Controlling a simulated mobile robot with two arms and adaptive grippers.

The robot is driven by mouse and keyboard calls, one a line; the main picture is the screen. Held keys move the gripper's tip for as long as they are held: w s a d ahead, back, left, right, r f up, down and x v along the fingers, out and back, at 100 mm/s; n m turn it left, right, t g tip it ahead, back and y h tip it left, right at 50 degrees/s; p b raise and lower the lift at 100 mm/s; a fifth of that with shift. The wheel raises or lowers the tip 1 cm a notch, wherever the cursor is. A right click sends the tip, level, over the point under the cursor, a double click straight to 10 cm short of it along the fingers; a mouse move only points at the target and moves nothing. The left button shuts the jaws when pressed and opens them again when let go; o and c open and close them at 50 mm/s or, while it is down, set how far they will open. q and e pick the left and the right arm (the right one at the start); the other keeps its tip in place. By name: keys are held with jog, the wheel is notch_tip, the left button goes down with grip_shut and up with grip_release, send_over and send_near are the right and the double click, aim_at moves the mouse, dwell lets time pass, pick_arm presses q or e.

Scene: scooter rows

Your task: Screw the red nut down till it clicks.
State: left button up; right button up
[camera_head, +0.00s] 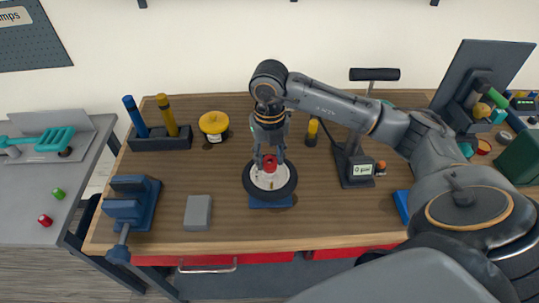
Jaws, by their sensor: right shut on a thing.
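The red nut (270,163) sits at the middle of a small wheel with a black tyre (290,186) and a pale hub (270,181). The wheel lies flat on a blue base (271,202) on the wooden bench. My right gripper (269,160) points down from above and is shut on the red nut, its fingers on either side. The fingers hide part of the nut, and I cannot tell how far down its thread it is. My left gripper is not in view.
A blue vise (133,202) and a grey block (198,212) are to the left. A yellow round container (213,124) and a dark rack with blue and yellow sticks (159,138) stand behind. A gauge reading 0 (361,170) stands right of the wheel.

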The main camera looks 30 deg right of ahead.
aim_at(268, 162)
jog(key=m+p, duration=0.1)
jog(key=m, duration=0.5)
jog(key=shift+r, duration=0.1)
jog(key=m+p, duration=0.1)
jog(key=m, duration=0.4)
jog(key=shift+m, duration=0.4)
jog(key=o, duration=1.2)
jog(key=shift+a+m, duration=0.1)
jog(key=shift+m, duration=0.2)
notch_tip(268, 162, up, 12)
jog(key=shift+f, duration=0.1)
